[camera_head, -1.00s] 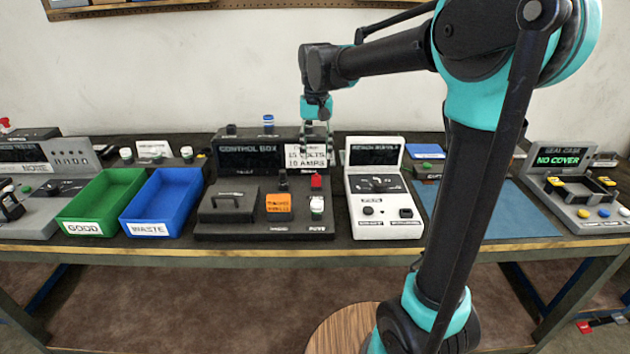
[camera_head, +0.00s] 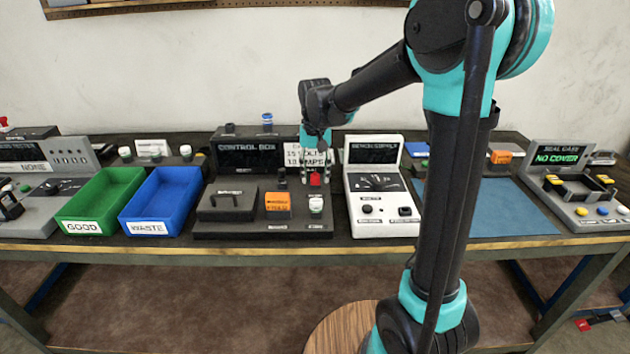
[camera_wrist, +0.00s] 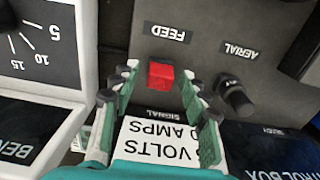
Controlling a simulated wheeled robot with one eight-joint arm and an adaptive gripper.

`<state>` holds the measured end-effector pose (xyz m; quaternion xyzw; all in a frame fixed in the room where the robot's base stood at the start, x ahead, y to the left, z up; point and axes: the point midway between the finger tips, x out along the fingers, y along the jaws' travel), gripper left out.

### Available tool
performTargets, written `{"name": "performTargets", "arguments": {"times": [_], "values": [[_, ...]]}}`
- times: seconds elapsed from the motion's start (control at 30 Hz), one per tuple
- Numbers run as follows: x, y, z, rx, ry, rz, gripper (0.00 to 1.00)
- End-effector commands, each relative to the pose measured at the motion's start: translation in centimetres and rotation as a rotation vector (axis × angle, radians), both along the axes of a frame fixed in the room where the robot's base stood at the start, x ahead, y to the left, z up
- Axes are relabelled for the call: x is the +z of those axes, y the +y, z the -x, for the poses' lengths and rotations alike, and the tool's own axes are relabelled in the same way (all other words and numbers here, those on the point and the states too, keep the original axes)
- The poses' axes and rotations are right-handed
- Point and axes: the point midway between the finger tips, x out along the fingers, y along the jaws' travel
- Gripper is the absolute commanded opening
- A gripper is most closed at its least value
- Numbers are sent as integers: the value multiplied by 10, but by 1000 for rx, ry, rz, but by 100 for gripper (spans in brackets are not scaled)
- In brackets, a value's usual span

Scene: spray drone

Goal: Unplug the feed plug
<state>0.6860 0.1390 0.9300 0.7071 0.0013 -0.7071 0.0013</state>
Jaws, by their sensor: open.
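The red feed plug (camera_wrist: 161,75) is a small block on the dark panel of the control box, beside the FEED label (camera_wrist: 167,33) in the wrist view. In the head view the plug (camera_head: 315,180) stands on the box deck below the sign. My gripper (camera_wrist: 162,79) is open, with one finger on each side of the plug and visible gaps to it. In the head view my gripper (camera_head: 313,175) is low over the plug, its fingers small and partly blended with the background. How deep the fingertips reach is unclear.
A black aerial plug (camera_wrist: 236,97) stands close beside the right finger. An orange block (camera_head: 278,205) and a white-capped jar (camera_head: 316,205) stand in front on the deck. A white bench supply (camera_head: 385,205) is at the right, a blue waste bin (camera_head: 163,200) at the left.

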Motion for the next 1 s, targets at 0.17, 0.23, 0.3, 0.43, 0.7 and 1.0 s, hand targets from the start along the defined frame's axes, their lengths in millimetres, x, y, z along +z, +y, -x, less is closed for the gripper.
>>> {"name": "performTargets", "arguments": {"times": [0.17, 0.23, 0.3, 0.43, 0.7, 1.0], "values": [[-2, 0, 0, 0, 0, 0, 45], [-2, 0, 0, 0, 0, 0, 45], [-2, 0, 0, 0, 0, 0, 45], [-1, 0, 0, 0, 0, 0, 45], [-1, 0, 0, 0, 0, 0, 45], [-1, 0, 0, 0, 0, 0, 41]]}}
